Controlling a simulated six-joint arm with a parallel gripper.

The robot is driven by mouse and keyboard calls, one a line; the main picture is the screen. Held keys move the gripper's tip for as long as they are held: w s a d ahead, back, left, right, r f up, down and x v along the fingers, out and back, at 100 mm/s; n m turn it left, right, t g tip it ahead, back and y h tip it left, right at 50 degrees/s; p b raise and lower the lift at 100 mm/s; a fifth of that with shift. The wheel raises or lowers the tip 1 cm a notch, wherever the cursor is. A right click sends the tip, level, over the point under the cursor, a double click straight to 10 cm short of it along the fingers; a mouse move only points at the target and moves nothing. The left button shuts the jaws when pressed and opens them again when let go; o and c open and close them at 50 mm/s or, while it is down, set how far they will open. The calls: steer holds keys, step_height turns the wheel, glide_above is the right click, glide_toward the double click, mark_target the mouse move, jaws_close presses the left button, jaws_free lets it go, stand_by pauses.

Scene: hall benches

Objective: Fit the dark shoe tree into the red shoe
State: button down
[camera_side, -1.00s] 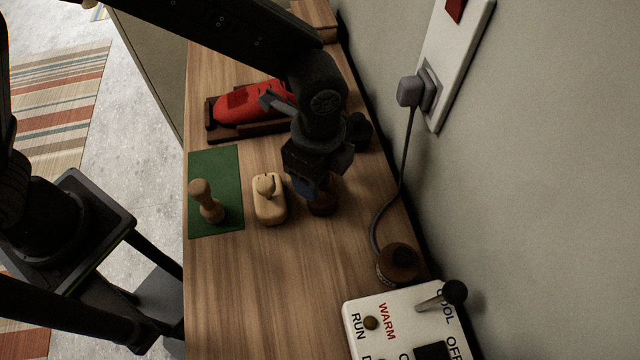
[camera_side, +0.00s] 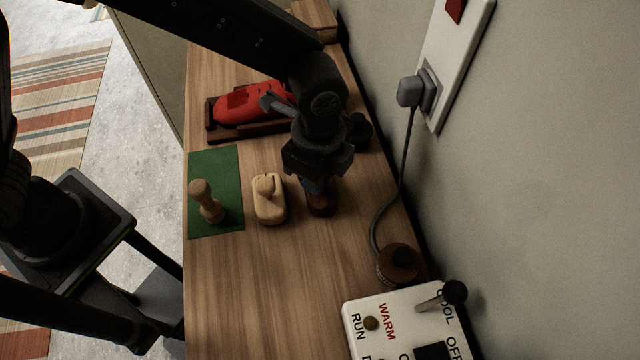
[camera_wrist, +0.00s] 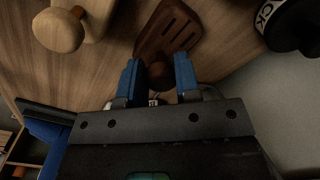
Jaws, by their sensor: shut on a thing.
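The dark shoe tree (camera_wrist: 172,28) is a reddish-brown slotted piece with a round knob. It shows in the side view (camera_side: 321,205) on the bench, partly hidden under my gripper. My gripper (camera_wrist: 158,78) points down with its blue fingers on either side of the knob, shut on it. In the side view my gripper (camera_side: 313,186) stands right over the shoe tree. The red shoe (camera_side: 250,104) lies in a dark brown tray (camera_side: 216,131) farther up the bench, its right part hidden by my arm.
A pale wooden shoe tree (camera_side: 269,205) lies just left of my gripper. A brown round tin (camera_side: 398,263), a cord and a white control box (camera_side: 398,312) are nearer. The wall bounds the right side.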

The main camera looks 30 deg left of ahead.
steer(key=shift+r, duration=0.15)
step_height(320, 180, up, 4)
steer(key=shift+w+a+r, duration=0.1)
steer(key=shift+a+r, duration=0.05)
steer(key=w+a+r, duration=0.3)
steer(key=a+r, duration=0.3)
steer(key=a, duration=0.5)
steer(key=w+a+f+n, duration=0.1)
steer(key=w+a+n, duration=0.5)
steer(key=a, duration=0.4)
steer(key=w+a+f+n, duration=0.1)
steer(key=w+a+n, duration=0.4)
steer(key=a+n, duration=0.4)
steer(key=d+r+n, duration=0.3)
steer(key=d+r, duration=0.2)
steer(key=d, duration=0.1)
steer(key=shift+w+d+f, duration=0.45)
steer(key=shift+d+f, duration=1.3)
steer(key=shift+d, duration=0.1)
steer(key=shift+w+d+f, duration=0.4)
steer(key=shift+d+f, duration=1.3)
steer(key=shift+d, duration=0.15)
steer(key=shift+w+d+f, duration=0.45)
steer(key=shift+d+f, duration=1.3)
steer(key=shift+d, duration=0.1)
steer(key=shift+f, duration=0.1)
